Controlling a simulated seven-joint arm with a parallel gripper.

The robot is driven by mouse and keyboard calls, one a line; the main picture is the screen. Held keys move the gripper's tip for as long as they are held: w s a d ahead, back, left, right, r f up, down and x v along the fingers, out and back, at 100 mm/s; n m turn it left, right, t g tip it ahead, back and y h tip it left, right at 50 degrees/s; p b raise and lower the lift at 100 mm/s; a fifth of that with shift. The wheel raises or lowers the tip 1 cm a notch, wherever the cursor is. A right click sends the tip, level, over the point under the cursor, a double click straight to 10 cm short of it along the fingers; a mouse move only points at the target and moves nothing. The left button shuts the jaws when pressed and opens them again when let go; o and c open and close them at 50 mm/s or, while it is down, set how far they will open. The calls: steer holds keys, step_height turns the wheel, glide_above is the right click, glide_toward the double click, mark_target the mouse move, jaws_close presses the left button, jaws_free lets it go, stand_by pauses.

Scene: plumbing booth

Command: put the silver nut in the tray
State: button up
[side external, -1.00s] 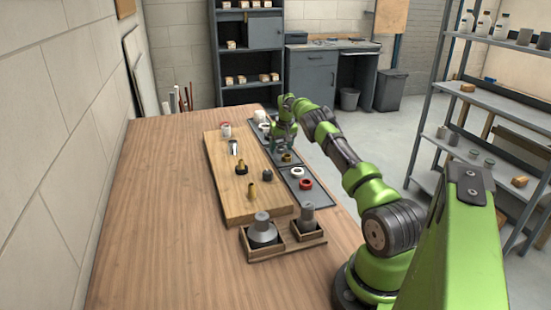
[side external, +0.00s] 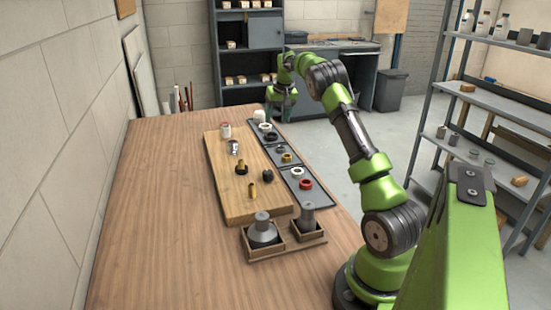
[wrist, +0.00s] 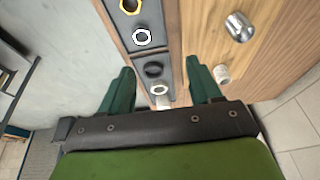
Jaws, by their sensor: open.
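The silver nut (wrist: 141,37) is a bright hex ring lying flat in the middle compartment of the dark tray (wrist: 111,52), beside a gold nut (wrist: 131,6). In the side view the silver nut (side external: 281,149) is small and greyish, in the same compartment of the tray (side external: 318,203). My gripper (side external: 281,118) is raised above the far end of the tray, clear of the nut. In the wrist view its two green fingers (wrist: 160,66) are spread apart with nothing held between them.
The tray's far compartment holds a dark ring (wrist: 153,69) and a pale ring (wrist: 159,88); the near one holds a white ring (side external: 297,171) and a red ring (side external: 306,185). A chrome fitting (wrist: 239,26) and several parts stand on the wooden board (side external: 235,205). The table's left side is clear.

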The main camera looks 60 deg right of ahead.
steer(key=s+a+r+n+t+y, duration=0.1)
steer(key=a+r, duration=0.5)
steer(key=a, duration=0.7)
steer(key=s+a+r+n+t+y, duration=0.1)
steer(key=a+r+t, duration=0.1)
steer(key=a+r, duration=0.8)
steer(key=s+a+f+n+y, duration=0.1)
steer(key=s+a+f, duration=0.2)
steer(key=s+a, duration=0.6)
steer(key=s+a+f+n+t+y, duration=0.1)
steer(key=s+a+f, duration=0.3)
steer(key=s+a, duration=0.5)
steer(key=a+n, duration=0.1)
steer(key=a, duration=0.4)
steer(key=shift+s+a+f, duration=0.15)
steer(key=shift+a+f, duration=0.05)
steer(key=shift+a, duration=0.05)
